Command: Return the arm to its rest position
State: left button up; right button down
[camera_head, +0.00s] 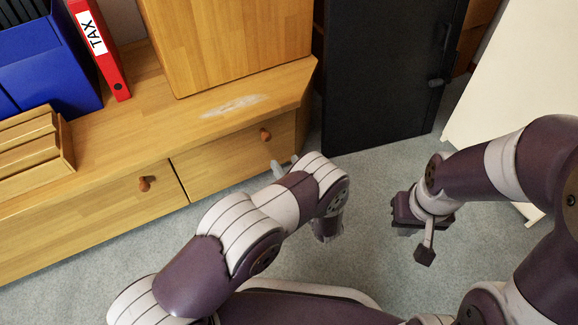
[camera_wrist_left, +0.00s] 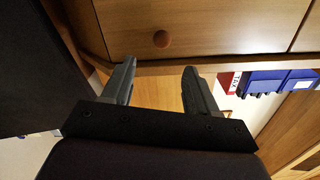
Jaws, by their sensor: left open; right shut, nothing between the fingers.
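My left arm reaches in from the bottom left in the head view, bent over in front of the wooden cabinet (camera_head: 225,182). My left gripper (camera_head: 285,165) is mostly hidden behind its own wrist; only grey finger parts show, near the right drawer front. In the left wrist view, my left gripper (camera_wrist_left: 160,72) has its two fingers apart with nothing between them. My right gripper (camera_head: 406,228) hangs over the grey carpet at the right, fingers shut and empty, with its arm coming from the right edge.
The cabinet has two drawers with round wooden knobs (camera_head: 265,135). On it stand a red TAX binder (camera_head: 99,50), a blue file holder (camera_head: 48,65), a wooden tray (camera_head: 35,140) and a wooden box (camera_head: 228,40). A black cabinet (camera_head: 380,80) stands behind. Carpet (camera_head: 385,175) lies clear between the arms.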

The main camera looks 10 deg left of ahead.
dwell(0.3)
pick_arm(q)
jog(key=s+d+f+m+g+h+p, duration=0.3)
jog(key=s+d+f+m+g+h, duration=0.15)
jog(key=d+f+g+h, duration=0.35)
jog(key=s+a+r+g+h+p, duration=0.15)
jog(key=s+a+r+p, duration=0.45)
jog(key=r, duration=0.6)
jog(key=s+a+r+m+g+p, duration=0.1)
jog(key=s+a+r+g+p, duration=0.25)
jog(key=s+r, duration=0.6)
jog(key=s+a+r+g+h+p, duration=0.15)
jog(key=s+a+r+p, duration=0.35)
jog(key=r, duration=1)
jog(key=w+a+r+p, duration=0.1)
jog(key=a+r+p, duration=0.1)
jog(key=r+p, duration=1.7)
jog(key=w+a+r+n+t+p, duration=0.1)
jog(key=a+r+p, duration=0.1)
jog(key=r+p, duration=1.8)
notch_tip(320, 180, up, 6)
jog(key=shift+f+y, duration=0.25)
jog(key=shift+y, duration=0.05)
jog(key=shift+a, duration=0.1)
